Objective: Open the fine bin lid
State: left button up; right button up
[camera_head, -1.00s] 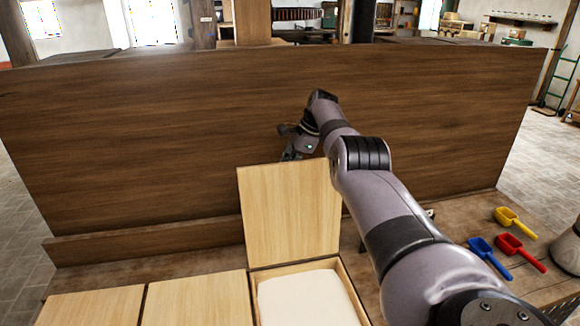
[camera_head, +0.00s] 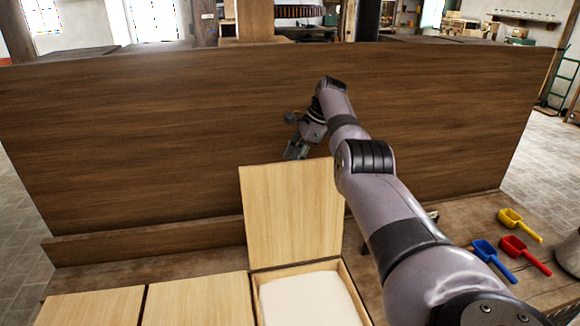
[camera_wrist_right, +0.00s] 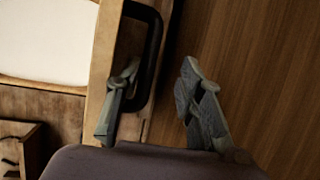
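The raised lid (camera_head: 291,215) of pale wood stands nearly upright at the back of an open bin (camera_head: 352,287). White powder (camera_head: 310,298) fills that bin. My right gripper (camera_head: 295,152) is just behind the lid's top edge, its fingers partly hidden there. In the right wrist view, its two fingers (camera_wrist_right: 160,105) are spread apart. One finger overlaps the loop of the lid's black handle (camera_wrist_right: 153,55); the other is out on the far side. I cannot tell whether either touches the handle. My left gripper is not in view.
Two closed pale lids, a left one (camera_head: 92,307) and a middle one (camera_head: 198,300), lie beside the open bin. A tall brown panel (camera_head: 150,140) stands behind. Yellow (camera_head: 512,218), red (camera_head: 518,248) and blue (camera_head: 486,253) scoops lie at the right.

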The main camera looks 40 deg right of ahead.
jog(key=v, duration=0.7)
jog(key=shift+r, duration=0.15)
jog(key=shift+w+d, duration=0.1)
